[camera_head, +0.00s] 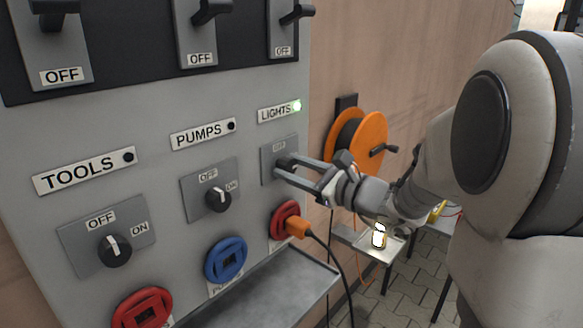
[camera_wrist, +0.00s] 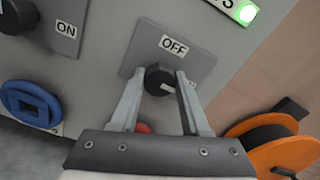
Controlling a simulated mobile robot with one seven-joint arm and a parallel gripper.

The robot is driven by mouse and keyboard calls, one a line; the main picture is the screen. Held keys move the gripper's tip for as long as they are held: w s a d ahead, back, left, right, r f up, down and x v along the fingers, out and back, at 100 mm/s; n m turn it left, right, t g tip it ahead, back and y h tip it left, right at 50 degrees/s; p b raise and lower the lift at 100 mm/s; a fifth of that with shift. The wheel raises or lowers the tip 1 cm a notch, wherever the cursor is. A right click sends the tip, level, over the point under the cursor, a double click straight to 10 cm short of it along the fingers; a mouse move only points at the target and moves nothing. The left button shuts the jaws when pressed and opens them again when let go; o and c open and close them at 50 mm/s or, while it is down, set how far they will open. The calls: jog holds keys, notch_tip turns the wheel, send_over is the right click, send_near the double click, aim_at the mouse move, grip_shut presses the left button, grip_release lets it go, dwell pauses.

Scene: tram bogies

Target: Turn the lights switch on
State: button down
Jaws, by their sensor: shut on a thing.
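The lights switch is a dark rotary knob on a grey plate (camera_head: 268,165) under the LIGHTS label (camera_head: 278,111). In the wrist view the knob (camera_wrist: 158,75) sits below its OFF label, between my fingertips. The small lamp (camera_head: 297,106) beside the LIGHTS label glows green, and it also glows in the wrist view (camera_wrist: 245,12). My gripper (camera_head: 281,167) reaches the plate from the right and is shut on the knob. The fingers hide most of the knob in the head view, and they partly cover its ON label in the wrist view.
The PUMPS knob (camera_head: 218,199) and TOOLS knob (camera_head: 115,250) are to the left, their lamps dark. An orange plug (camera_head: 297,227) sits in the red socket below, its cable hanging. An orange cable reel (camera_head: 371,138) hangs on the wall to the right. A metal shelf (camera_head: 262,297) juts out below.

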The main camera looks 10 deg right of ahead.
jog(key=shift+c, duration=1.9)
grip_release()
jog(key=shift+s+d, duration=0.1)
jog(key=v, duration=1.7)
jog(key=shift+s, duration=0.1)
